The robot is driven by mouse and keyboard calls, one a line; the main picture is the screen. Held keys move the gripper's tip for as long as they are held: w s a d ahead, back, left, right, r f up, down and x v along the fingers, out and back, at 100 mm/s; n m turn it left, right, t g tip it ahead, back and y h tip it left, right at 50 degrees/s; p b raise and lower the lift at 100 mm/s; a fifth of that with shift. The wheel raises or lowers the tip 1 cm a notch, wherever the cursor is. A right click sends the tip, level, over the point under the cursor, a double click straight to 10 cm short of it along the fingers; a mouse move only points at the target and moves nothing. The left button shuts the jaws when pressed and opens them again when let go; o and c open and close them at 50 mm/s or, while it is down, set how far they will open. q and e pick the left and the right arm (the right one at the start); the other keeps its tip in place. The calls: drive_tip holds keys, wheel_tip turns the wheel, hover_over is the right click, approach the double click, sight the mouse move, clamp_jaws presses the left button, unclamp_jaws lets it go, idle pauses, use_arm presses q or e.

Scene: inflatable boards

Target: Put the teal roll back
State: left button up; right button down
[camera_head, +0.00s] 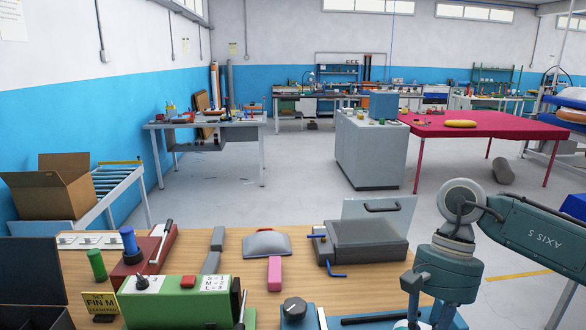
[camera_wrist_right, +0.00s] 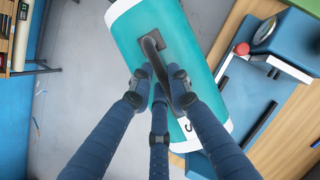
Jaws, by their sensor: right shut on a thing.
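The teal roll (camera_wrist_right: 200,62) fills the upper middle of the right wrist view. It has white ends, a black handle on its face and a dark letter S near its lower end. The fingers of my right gripper (camera_wrist_right: 163,88) are closed around the black handle. In that view the roll is over the grey floor and the edge of a wooden bench. I cannot make out the roll there. My left gripper is in neither view.
The wooden bench (camera_head: 190,262) is crowded: a green box (camera_head: 175,303), a red device (camera_head: 142,258), a grey case (camera_head: 362,240) and a blue unit (camera_wrist_right: 285,45). A cardboard box (camera_head: 50,188) stands at left. Open floor (camera_head: 280,190) lies beyond.

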drive_tip(key=n, duration=0.2)
drive_tip(key=s+a+n+h, duration=0.1)
drive_tip(key=shift+a+f+n+g, duration=0.1)
drive_tip(key=shift+f+n+g, duration=0.1)
drive_tip(key=shift+n+g, duration=0.15)
drive_tip(key=n, duration=0.1)
drive_tip(key=n+h, duration=0.1)
drive_tip(key=s+n, duration=0.1)
drive_tip(key=shift+a+f+h, duration=0.25)
drive_tip(key=shift+h, duration=0.05)
drive_tip(key=s+f, duration=0.4)
drive_tip(key=f, duration=0.1)
drive_tip(key=shift+s, duration=0.1)
drive_tip(key=shift+w+r, duration=0.1)
drive_tip(key=shift+w, duration=0.1)
idle(0.4)
drive_tip(key=shift+s, duration=0.1)
idle(0.6)
